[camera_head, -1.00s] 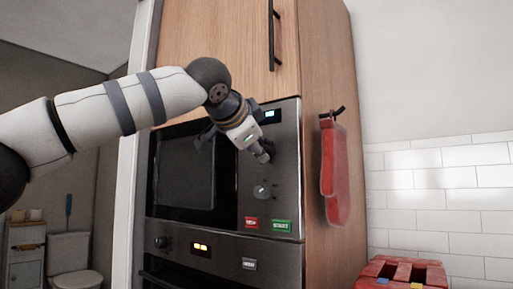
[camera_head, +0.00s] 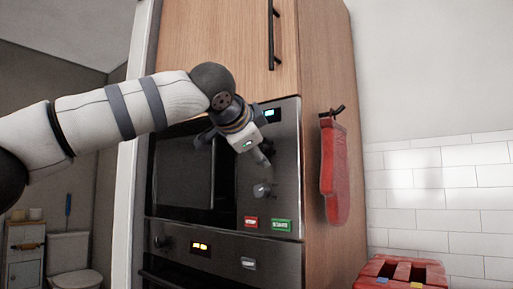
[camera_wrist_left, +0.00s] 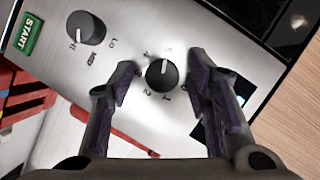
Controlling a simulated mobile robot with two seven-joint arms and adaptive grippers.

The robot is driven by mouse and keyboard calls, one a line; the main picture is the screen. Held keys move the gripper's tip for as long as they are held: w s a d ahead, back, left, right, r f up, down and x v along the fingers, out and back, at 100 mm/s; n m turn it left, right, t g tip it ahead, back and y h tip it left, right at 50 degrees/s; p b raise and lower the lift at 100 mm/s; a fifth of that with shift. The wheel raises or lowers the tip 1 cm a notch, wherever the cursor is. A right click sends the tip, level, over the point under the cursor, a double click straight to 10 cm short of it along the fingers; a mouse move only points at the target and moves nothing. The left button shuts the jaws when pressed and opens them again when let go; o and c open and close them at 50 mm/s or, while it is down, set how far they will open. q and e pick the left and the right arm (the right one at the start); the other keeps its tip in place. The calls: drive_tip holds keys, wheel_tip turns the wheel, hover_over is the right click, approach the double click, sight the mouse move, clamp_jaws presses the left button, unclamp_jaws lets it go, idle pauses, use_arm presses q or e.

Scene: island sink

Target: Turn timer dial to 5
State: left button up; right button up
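The timer dial (camera_wrist_left: 162,73) is a round black knob with numbers around it on the steel panel, seen in the left wrist view. My left gripper (camera_wrist_left: 162,62) is open, with one dark finger on each side of the dial and gaps between. The dial's white mark sits near its top in that view, towards the 5, but its exact setting is hard to read. My right gripper is not in view.
A second knob (camera_wrist_left: 85,28), marked LO and MED, is beside the timer dial; it also shows in the head view (camera_head: 263,190). Below it are a red button (camera_head: 250,222) and a green start button (camera_head: 281,225). A red oven mitt (camera_head: 334,170) hangs on the cabinet side.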

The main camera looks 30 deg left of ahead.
use_arm(q)
drive_tip(key=shift+s+r, duration=0.15)
drive_tip(key=v, duration=1.1)
drive_tip(key=shift+s+d, duration=0.2)
drive_tip(key=shift+s, duration=0.15)
